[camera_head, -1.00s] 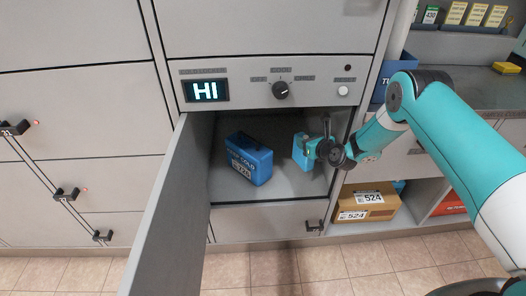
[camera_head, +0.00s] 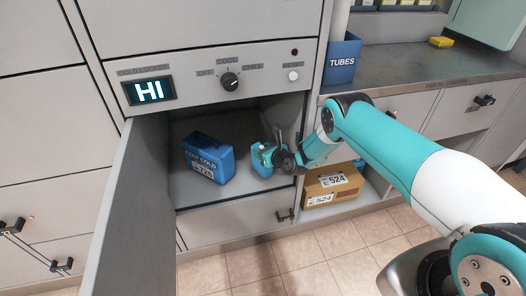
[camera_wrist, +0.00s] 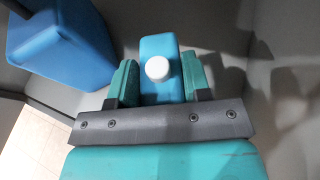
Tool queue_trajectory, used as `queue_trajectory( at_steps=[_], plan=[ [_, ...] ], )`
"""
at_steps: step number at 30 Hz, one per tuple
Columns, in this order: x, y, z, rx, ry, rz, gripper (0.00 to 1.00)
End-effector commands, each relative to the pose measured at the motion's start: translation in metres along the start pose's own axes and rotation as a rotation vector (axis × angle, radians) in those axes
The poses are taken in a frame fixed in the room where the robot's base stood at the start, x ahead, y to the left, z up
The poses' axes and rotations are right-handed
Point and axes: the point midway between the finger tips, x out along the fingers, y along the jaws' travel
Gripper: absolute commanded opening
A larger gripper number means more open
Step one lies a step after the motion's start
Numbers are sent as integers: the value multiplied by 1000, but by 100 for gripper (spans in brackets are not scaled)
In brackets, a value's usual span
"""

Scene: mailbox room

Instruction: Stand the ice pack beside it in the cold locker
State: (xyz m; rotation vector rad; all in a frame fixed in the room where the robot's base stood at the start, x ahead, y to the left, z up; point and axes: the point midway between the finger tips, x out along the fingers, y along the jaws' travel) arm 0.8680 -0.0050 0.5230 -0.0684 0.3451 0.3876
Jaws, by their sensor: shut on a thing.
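The ice pack (camera_wrist: 158,50), light blue with a white cap, is between my gripper's fingers in the wrist view. My gripper (camera_head: 270,155) is shut on it inside the cold locker (camera_head: 240,188), near the right wall. The ice pack also shows in the head view (camera_head: 260,160), upright and partly hidden by my gripper. A darker blue box (camera_head: 209,158) with "COLD" lettering and a white label stands to the left on the locker floor, apart from the ice pack. It also shows at the upper left of the wrist view (camera_wrist: 60,45).
The locker's door (camera_head: 140,205) hangs open on the left. A panel above has a "HI" display (camera_head: 149,91) and a dark knob (camera_head: 229,81). A cardboard box (camera_head: 330,185) marked 524 sits on a low shelf at the right. A blue TUBES bin (camera_head: 342,58) stands on the counter.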

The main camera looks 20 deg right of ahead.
Motion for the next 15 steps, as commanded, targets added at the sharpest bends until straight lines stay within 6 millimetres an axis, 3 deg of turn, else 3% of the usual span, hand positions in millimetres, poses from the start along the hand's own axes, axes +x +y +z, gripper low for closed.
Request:
queue_trajectory(
  at_steps=[6,7,9,15],
  plan=[
    [2,0,-3,0,-2,0,0],
    [1,0,-3,0,0,0,51],
    [1,0,-2,0,1,0,67],
    [1,0,-2,0,1,0,70]
  ],
)
